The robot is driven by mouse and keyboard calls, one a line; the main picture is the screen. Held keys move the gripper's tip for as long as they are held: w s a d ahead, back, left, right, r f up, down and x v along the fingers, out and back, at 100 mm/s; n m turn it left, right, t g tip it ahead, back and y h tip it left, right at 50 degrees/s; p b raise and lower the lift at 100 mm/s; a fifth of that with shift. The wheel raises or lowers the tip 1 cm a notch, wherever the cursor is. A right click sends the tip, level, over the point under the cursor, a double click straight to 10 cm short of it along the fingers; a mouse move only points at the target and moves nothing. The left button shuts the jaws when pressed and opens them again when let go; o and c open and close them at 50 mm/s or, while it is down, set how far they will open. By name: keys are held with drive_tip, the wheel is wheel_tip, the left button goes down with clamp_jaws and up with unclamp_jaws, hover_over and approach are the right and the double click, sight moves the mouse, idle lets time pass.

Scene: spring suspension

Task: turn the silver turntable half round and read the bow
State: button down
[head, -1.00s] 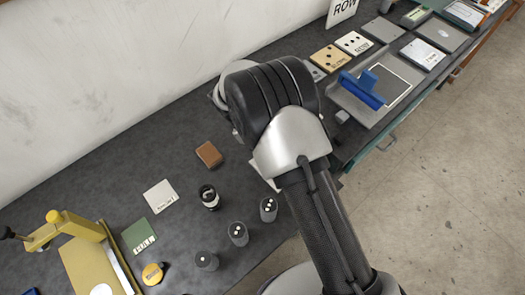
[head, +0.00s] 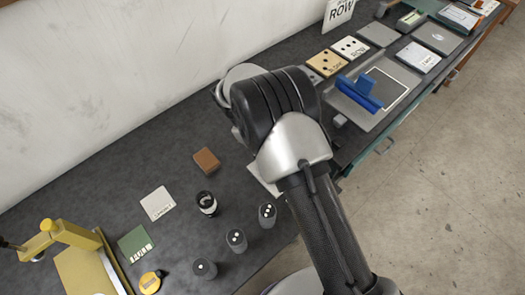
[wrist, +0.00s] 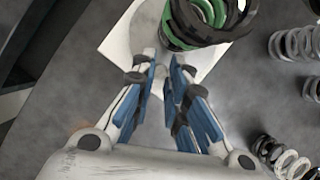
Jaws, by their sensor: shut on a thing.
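The silver turntable (wrist: 128,38) shows in the wrist view as a pale grey round surface over a white square sheet, partly behind my fingers. A coil spring (wrist: 207,22), green, white and black, stands on it at the top edge, cut off by the frame. My gripper (wrist: 165,85), with blue finger pads, is closed at the near side of the turntable, just below the spring. A pale part shows between the pads; it appears to be part of the turntable, but the exact grip point is hidden. In the head view my arm hides the gripper and spring.
Several loose springs (wrist: 295,45) stand right of the gripper. In the head view, dark cylinders with white dots (head: 236,240), a brown block (head: 206,160) and a yellow fixture (head: 72,240) stand left of my arm. A blue clamp fixture (head: 358,93) stands right.

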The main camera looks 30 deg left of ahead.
drive_tip(key=c, duration=1.6)
unclamp_jaws()
drive_tip(key=shift+o, duration=0.2)
drive_tip(key=shift+r, duration=0.1)
drive_tip(key=v, duration=1.1)
drive_tip(key=shift+a+r, duration=0.15)
drive_tip(key=shift+r, duration=0.25)
drive_tip(key=shift+w, duration=0.1)
